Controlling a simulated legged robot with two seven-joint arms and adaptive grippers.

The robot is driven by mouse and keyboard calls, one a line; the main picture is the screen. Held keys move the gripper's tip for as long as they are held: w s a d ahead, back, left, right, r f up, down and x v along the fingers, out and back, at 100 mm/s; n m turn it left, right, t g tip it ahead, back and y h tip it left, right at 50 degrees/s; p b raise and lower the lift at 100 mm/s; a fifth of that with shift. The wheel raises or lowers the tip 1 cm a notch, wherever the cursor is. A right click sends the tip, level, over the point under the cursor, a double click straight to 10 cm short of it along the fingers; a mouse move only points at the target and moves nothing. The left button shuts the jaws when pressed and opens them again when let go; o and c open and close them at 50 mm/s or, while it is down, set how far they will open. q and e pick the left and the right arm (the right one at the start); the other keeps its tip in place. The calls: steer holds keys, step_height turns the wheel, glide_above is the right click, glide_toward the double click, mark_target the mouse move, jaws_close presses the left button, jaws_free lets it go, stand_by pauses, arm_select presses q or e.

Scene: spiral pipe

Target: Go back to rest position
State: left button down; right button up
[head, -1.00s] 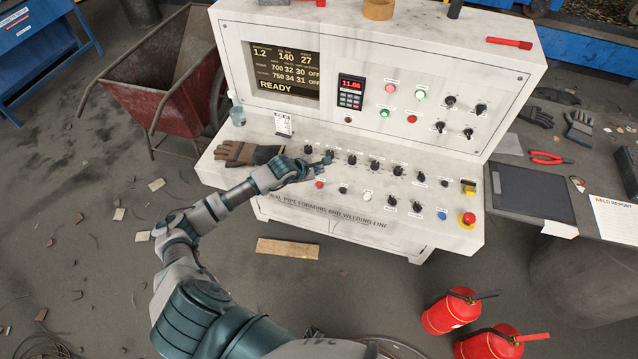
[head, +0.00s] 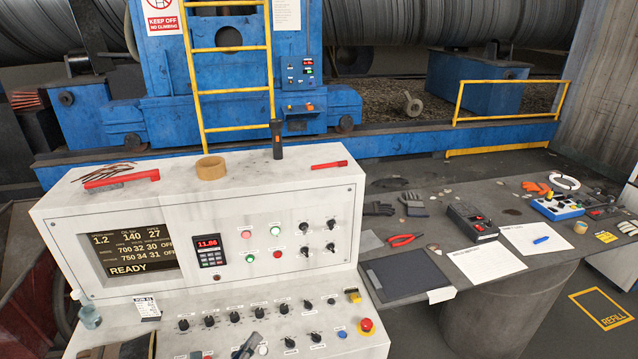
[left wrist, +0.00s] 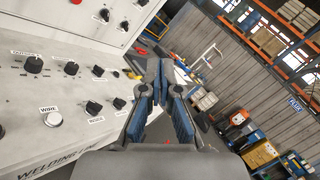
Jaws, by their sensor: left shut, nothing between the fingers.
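My left gripper (head: 248,344) shows only as a dark tip at the bottom edge of the head view, in front of the console's lower row of buttons. Most of my left arm is out of that view. In the left wrist view the left gripper (left wrist: 158,88) has its fingertips together with nothing between them. It is beside the white console's sloped panel (left wrist: 50,85), apart from the knobs that show there. My right gripper is in no view.
The white control console (head: 215,205) fills the lower left, with a tape roll (head: 211,168) and a flashlight (head: 277,140) on top. A grey table (head: 480,200) with papers and tools stands at right. A yellow ladder (head: 233,48) rises behind.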

arm_select(q)
steer(key=s+a+f+n+t+y, duration=0.1)
steer(key=s+a+n+y, duration=0.1)
steer(key=a+n+y, duration=0.5)
steer(key=s+f+n+t+y, duration=0.15)
steer(key=n+y, duration=0.25)
steer(key=n, duration=0.7)
steer(key=s+a+f+n+g+y, duration=0.3)
steer(key=s+a+f+n+g, duration=0.1)
steer(key=s+f+n+g, duration=0.4)
steer(key=s+d+f+n+g+h, duration=0.25)
steer(key=s+d+f+g, duration=0.2)
steer(key=s, duration=0.45)
steer(key=s+d+f+n+g+h, duration=0.2)
steer(key=s+d+f+n+g, duration=0.15)
steer(key=s+f, duration=0.4)
steer(key=s+a+f+g, duration=0.1)
steer(key=s+f, duration=0.1)
steer(key=f, duration=1.2)
steer(key=s+f+g, duration=0.1)
steer(key=s+f, duration=0.1)
steer(key=f, duration=1.2)
steer(key=s+a+f, duration=0.3)
steer(key=s+f, duration=1)
steer(key=s, duration=0.3)
steer(key=shift+s+f+g+b, duration=0.3)
steer(key=shift+s+f+g, duration=0.05)
steer(key=shift+g, duration=0.1)
